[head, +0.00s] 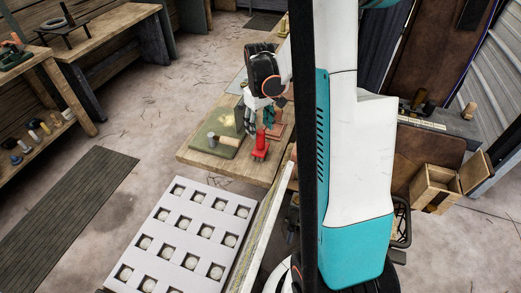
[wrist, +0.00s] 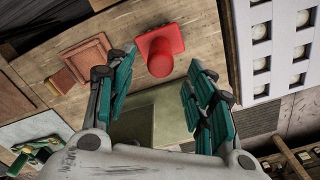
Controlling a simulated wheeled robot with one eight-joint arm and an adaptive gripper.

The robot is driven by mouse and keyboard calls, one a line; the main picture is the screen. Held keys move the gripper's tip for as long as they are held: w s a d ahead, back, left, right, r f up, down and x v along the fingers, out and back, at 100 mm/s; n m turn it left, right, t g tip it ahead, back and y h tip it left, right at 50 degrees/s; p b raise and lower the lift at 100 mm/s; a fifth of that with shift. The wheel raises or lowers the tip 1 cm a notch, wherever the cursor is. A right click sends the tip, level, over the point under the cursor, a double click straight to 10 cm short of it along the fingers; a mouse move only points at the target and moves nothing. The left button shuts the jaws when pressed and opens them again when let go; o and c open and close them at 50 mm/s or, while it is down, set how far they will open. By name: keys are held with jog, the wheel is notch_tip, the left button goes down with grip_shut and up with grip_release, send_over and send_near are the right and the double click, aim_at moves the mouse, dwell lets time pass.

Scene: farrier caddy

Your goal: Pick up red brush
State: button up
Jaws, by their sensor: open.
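The red brush (head: 260,146) stands on the wooden bench (head: 195,152) near its front edge. It has a wider base and a narrower upper part. In the wrist view the red brush (wrist: 160,50) shows just beyond the fingertips, centred between them. My gripper (head: 259,118) is just above the brush in the head view. In the wrist view my gripper (wrist: 162,75) has its teal-padded fingers spread wide, with nothing between them. I cannot tell the exact height gap to the brush.
A green board (head: 222,150) with small pieces lies left of the brush. A reddish-brown square block (wrist: 86,60) lies beside it in the wrist view. A white rack of pale balls (head: 160,211) stands in front of the bench. A wooden box (head: 432,188) is at right.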

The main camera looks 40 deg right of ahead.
aim_at(261, 131)
jog(key=f+b, duration=0.1)
jog(key=f, duration=0.4)
jog(key=shift+s+f+b, duration=0.1)
jog(key=shift+s+b, duration=0.1)
jog(key=shift+b, duration=0.2)
jog(key=shift+c, duration=0.6)
grip_shut()
